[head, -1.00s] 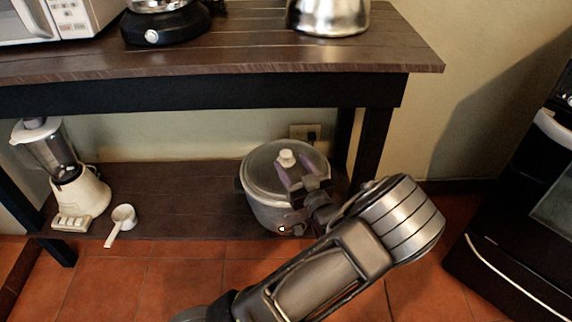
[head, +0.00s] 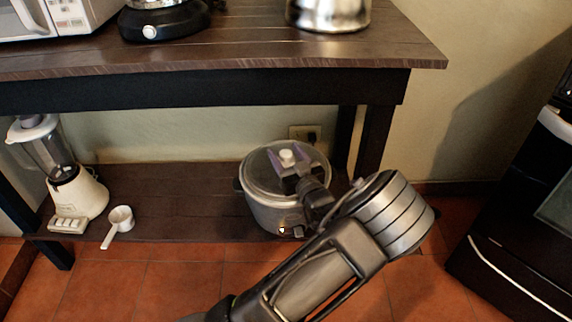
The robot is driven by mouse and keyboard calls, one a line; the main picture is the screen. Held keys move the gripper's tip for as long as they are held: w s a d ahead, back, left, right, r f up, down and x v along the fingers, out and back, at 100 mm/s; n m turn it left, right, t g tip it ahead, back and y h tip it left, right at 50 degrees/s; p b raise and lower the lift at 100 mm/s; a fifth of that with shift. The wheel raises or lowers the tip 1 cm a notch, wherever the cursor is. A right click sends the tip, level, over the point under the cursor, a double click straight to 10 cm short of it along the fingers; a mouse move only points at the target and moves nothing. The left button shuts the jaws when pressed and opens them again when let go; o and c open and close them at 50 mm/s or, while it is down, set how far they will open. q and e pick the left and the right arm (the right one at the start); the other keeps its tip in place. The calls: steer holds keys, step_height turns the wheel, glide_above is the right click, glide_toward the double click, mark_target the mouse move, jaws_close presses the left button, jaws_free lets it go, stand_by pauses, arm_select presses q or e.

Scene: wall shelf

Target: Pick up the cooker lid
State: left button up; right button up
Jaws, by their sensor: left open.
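The cooker (head: 262,213) stands on the lower shelf, right of the middle, with its round see-through lid (head: 258,172) on top. The lid has a pale knob (head: 287,157) at its centre. My left gripper (head: 287,159) is over the lid, its two purple-tipped fingers apart on either side of the knob. I cannot tell whether the fingers touch the knob or lid. My gripper and wrist hide the right part of the lid and cooker. My right gripper is not in view.
The upper shelf (head: 230,52) overhangs the cooker. A blender (head: 75,190) and a white measuring cup (head: 120,217) stand on the lower shelf (head: 180,190) at left. A shelf leg (head: 374,140) is right of the cooker. A dark oven (head: 520,230) is at far right.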

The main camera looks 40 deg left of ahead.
arm_select(q)
jaws_close()
stand_by(0.4)
stand_by(0.4)
